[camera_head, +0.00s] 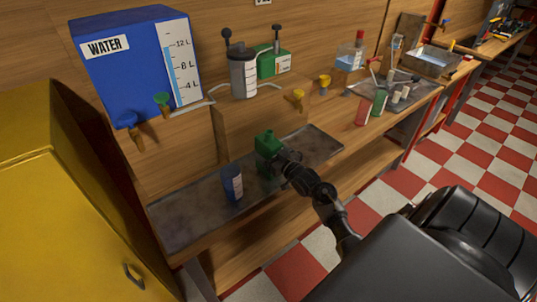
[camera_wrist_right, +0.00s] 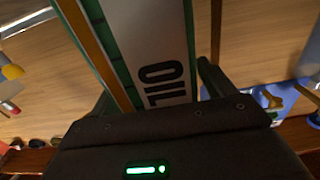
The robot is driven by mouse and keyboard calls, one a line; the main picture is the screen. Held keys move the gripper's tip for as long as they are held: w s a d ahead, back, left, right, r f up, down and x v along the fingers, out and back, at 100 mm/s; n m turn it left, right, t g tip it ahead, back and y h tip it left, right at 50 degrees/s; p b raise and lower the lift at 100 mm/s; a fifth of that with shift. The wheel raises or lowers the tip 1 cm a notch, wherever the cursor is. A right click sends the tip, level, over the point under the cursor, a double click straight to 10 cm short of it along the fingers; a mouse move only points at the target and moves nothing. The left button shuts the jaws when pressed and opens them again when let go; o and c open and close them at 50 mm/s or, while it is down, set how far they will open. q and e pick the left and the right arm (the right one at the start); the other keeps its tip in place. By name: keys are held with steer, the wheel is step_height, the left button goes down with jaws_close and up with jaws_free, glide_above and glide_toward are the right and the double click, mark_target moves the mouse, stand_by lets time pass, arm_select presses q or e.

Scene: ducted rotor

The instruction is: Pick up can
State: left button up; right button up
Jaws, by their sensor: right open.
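A green can (camera_head: 267,143) with a small spout on top stands on the metal tray on the workbench. The lower part of the can is partly hidden by my right gripper in the head view. My left gripper is not in view.
A blue can (camera_head: 232,183) stands on the metal tray (camera_head: 185,222) to the left. A blue water tank (camera_head: 135,65), a shaker-like container (camera_head: 243,75) and another green container (camera_head: 273,62) stand on the shelf behind. A yellow cabinet (camera_head: 55,200) is at left.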

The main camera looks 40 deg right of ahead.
steer(key=shift+w, duration=0.2)
steer(key=c, duration=1.6)
steer(key=shift+r, duration=0.1)
steer(key=shift+r, duration=0.15)
